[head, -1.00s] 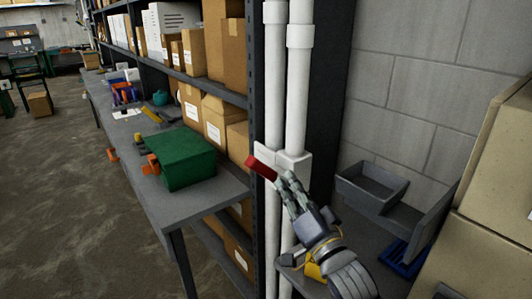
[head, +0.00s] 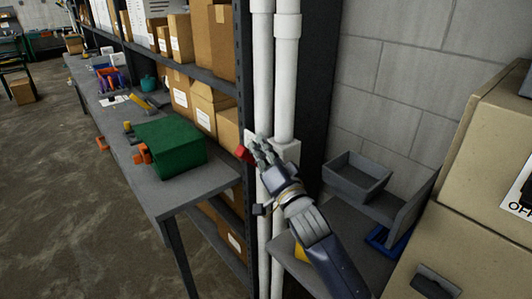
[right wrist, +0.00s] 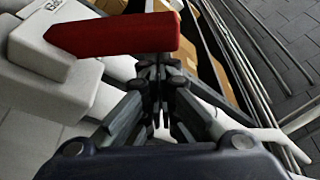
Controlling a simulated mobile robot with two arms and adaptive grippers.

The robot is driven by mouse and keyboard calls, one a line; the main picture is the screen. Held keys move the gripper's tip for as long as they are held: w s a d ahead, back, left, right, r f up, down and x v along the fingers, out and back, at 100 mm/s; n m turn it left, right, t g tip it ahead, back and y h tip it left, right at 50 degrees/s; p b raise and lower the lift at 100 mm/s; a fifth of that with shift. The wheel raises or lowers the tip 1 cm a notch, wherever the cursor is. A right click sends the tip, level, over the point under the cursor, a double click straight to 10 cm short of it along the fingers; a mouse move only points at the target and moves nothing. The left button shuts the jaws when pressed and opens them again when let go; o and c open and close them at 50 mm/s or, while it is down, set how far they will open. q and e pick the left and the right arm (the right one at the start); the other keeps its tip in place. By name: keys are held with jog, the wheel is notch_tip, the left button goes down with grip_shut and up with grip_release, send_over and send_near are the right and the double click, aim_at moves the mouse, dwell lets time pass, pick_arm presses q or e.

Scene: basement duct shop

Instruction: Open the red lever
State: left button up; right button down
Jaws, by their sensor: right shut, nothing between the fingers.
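The red lever (head: 243,153) sits on a white valve box on the white pipes, to the right of the workbench. In the head view only its end shows, left of my fingers; the rest is hidden behind them. In the right wrist view the lever (right wrist: 115,36) stretches across the top beside the white box (right wrist: 40,55). My right gripper (head: 261,150) is at the lever, fingers shut and empty. In the wrist view its fingertips (right wrist: 160,72) are just below the lever's right end; I cannot tell whether they touch it. My left gripper is not in view.
A green box (head: 170,146) stands on the grey workbench (head: 195,188) at left. Shelves with cardboard boxes (head: 208,105) are behind it. White pipes (head: 286,85) run vertically by a dark post. A grey bin (head: 357,177) and large cartons (head: 470,200) are at right.

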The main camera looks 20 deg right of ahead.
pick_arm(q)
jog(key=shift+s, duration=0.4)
pick_arm(e)
jog(key=shift+w, duration=0.25)
